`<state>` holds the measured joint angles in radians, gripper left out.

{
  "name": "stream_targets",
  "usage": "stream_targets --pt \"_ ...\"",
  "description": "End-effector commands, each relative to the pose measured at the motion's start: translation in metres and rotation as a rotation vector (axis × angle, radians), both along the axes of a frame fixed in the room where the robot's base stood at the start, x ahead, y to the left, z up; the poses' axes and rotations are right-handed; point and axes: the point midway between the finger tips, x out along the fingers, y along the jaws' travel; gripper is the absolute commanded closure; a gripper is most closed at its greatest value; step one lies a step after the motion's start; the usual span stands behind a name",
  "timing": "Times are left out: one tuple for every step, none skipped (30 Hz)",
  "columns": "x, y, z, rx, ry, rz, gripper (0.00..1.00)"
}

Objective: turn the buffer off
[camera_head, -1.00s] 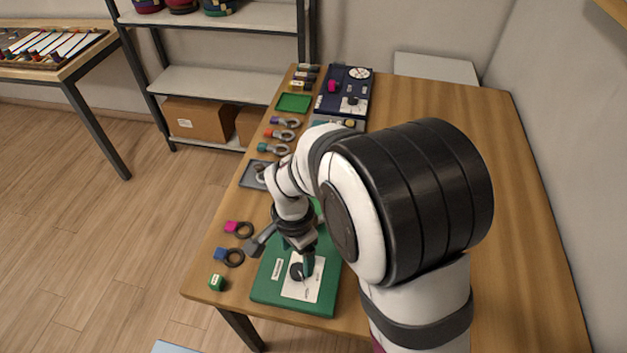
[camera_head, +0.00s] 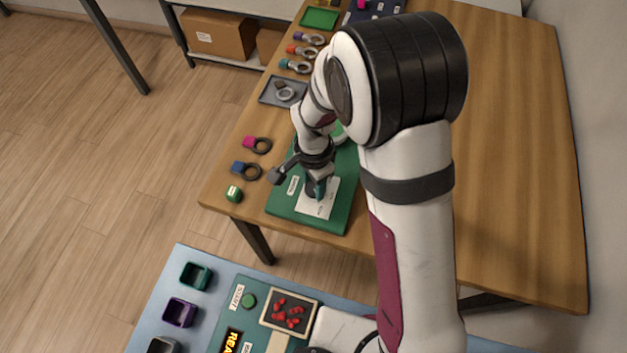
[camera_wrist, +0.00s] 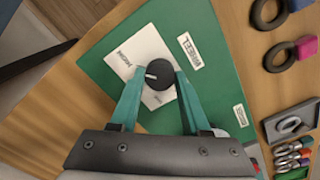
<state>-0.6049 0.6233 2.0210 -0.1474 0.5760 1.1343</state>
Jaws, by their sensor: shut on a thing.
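A green panel (camera_head: 335,215) lies near the table's front left corner, with a white plate (camera_head: 324,208) on it. In the wrist view the green panel (camera_wrist: 215,60) carries a round black dial (camera_wrist: 161,73) with a white pointer mark, standing on the white plate (camera_wrist: 150,48). My gripper (camera_wrist: 157,78) is shut on the dial, one teal finger on each side. In the head view my gripper (camera_head: 319,187) points down at the panel and mostly hides the dial. White labels sit on the panel; their small print is hard to read.
A pink-tagged ring (camera_head: 262,146), a blue-tagged ring (camera_head: 251,171) and a small green block (camera_head: 234,193) lie left of the panel. A grey tray (camera_head: 270,96) lies farther back. A blue surface (camera_head: 150,310) with cups stands in front. The table's right side is clear.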

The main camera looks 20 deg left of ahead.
Motion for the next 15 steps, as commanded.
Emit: stream_targets --pt "0.0000 0.0000 0.0002 0.000 0.000 0.000 0.99" --pt "0.0000 0.0000 0.0003 0.000 0.000 0.000 1.00" --pt "0.0000 0.0000 0.0003 0.000 0.000 0.000 1.00" --pt "0.0000 0.0000 0.0003 0.000 0.000 0.000 1.00" --pt "0.0000 0.0000 0.0003 0.000 0.000 0.001 1.00" --pt "0.0001 0.0000 0.0003 0.000 0.000 0.003 1.00" --pt "0.0000 0.0000 0.0003 0.000 0.000 0.006 1.00" --pt "0.0000 0.0000 0.0004 0.000 0.000 0.010 1.00" --pt "0.0001 0.0001 0.0004 0.000 0.000 0.018 1.00" --pt "0.0001 0.0001 0.0004 0.000 0.000 0.025 1.00" --pt "0.0001 0.0001 0.0004 0.000 0.000 0.034 1.00" --pt "0.0001 0.0001 0.0004 0.000 0.000 0.051 1.00" --pt "0.0001 0.0001 0.0004 0.000 0.000 0.064 1.00" --pt "0.0001 0.0001 0.0005 0.000 0.000 0.080 1.00" --pt "0.0000 0.0001 0.0005 0.000 0.000 0.103 1.00"
